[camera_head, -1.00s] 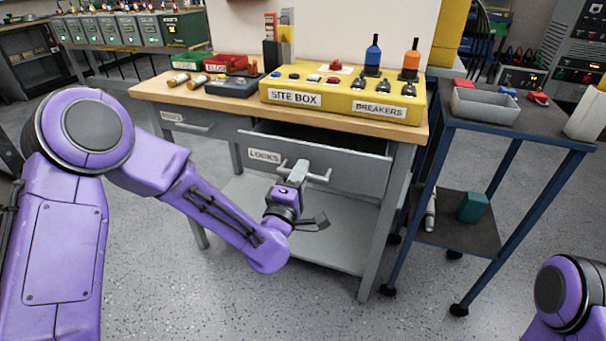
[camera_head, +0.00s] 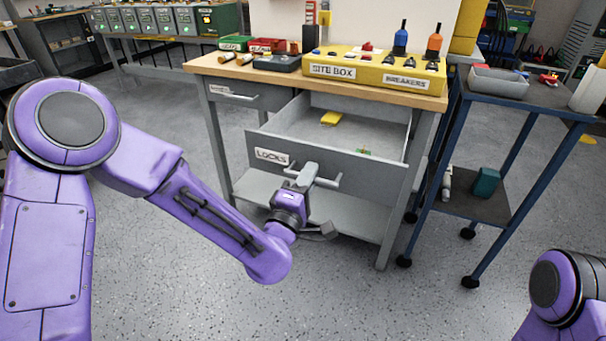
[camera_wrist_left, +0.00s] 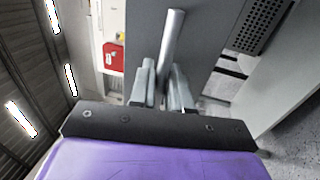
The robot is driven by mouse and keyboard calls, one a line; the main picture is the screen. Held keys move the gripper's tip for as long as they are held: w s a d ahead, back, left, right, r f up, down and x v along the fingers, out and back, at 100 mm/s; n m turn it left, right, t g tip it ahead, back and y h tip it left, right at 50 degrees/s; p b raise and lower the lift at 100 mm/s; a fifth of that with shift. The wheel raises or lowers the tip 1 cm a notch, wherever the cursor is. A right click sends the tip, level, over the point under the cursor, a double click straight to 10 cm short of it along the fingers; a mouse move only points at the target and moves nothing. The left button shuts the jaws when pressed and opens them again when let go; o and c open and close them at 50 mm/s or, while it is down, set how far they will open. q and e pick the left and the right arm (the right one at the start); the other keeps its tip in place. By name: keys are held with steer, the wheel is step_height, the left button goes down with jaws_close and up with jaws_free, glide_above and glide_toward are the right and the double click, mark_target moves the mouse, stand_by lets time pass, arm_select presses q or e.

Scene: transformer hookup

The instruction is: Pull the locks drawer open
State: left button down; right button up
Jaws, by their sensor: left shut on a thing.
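The locks drawer (camera_head: 330,167) is a grey drawer with a "LOCKS" label on its front, and it stands well out from the bench in the head view. Inside it lie a yellow item (camera_head: 331,118) and a small green and red item (camera_head: 364,152). My left gripper (camera_head: 307,174) is shut on the drawer's bar handle (camera_head: 328,183) at the front. In the left wrist view the two fingers (camera_wrist_left: 165,88) close around the grey handle bar (camera_wrist_left: 173,40). My right gripper is out of view; only part of my right arm shows at the lower right.
The workbench (camera_head: 212,68) carries a yellow site box (camera_head: 370,73) with breakers. A second drawer (camera_head: 240,96) at left is shut. A blue-framed cart (camera_head: 520,103) stands close at the right. Floor in front of the drawer is clear.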

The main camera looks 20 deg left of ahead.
arm_select(q)
steer(key=shift+s, duration=0.25)
steer(key=c, duration=1.3)
jaws_free()
steer(key=p+v, duration=0.4)
steer(key=v, duration=0.6)
steer(key=shift+s+f, duration=0.15)
steer(key=shift+s, duration=0.05)
